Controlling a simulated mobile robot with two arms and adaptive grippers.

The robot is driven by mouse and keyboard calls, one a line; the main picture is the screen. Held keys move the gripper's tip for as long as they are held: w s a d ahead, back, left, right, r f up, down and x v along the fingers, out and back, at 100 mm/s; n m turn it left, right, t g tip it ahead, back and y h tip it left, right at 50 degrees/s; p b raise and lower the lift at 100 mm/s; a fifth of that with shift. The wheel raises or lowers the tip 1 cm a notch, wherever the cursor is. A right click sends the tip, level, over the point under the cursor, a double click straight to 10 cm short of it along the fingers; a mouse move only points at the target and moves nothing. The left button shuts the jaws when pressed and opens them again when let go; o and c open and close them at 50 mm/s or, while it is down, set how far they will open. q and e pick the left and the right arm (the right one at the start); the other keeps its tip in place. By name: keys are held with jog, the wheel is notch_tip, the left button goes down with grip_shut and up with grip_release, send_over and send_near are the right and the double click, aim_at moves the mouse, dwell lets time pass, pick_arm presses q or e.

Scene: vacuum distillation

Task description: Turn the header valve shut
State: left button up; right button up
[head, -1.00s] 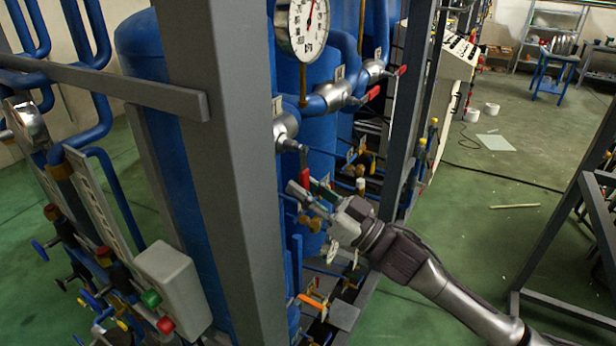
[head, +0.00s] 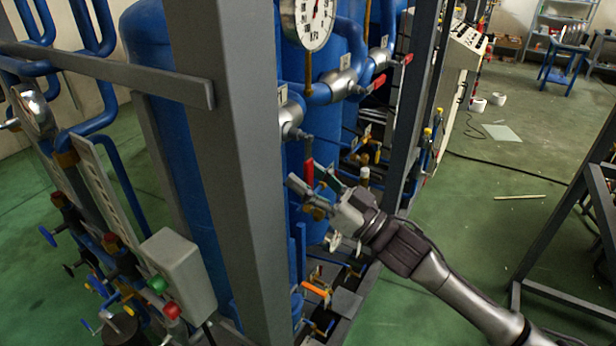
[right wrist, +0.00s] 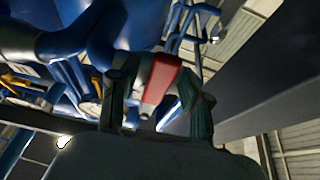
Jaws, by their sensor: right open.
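A silver header valve (head: 291,117) sits on the blue header pipe behind the grey post. Its red handle (head: 309,172) hangs down. Two more silver valves (head: 341,86) (head: 379,59) sit farther along the pipe, with red handles pointing right. My right gripper (head: 316,186) is open at the lower end of the hanging handle. In the right wrist view the red handle (right wrist: 161,82) lies between the two fingers (right wrist: 160,112). I cannot tell whether either finger touches it. My left gripper is not in view.
A thick grey post (head: 225,150) stands left of my right gripper. A pressure gauge (head: 314,18) hangs above the valves. Smaller valves and an orange handle (head: 314,289) lie below. A grey control box (head: 177,275) is at lower left.

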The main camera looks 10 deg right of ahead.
jog(key=v, duration=1.2)
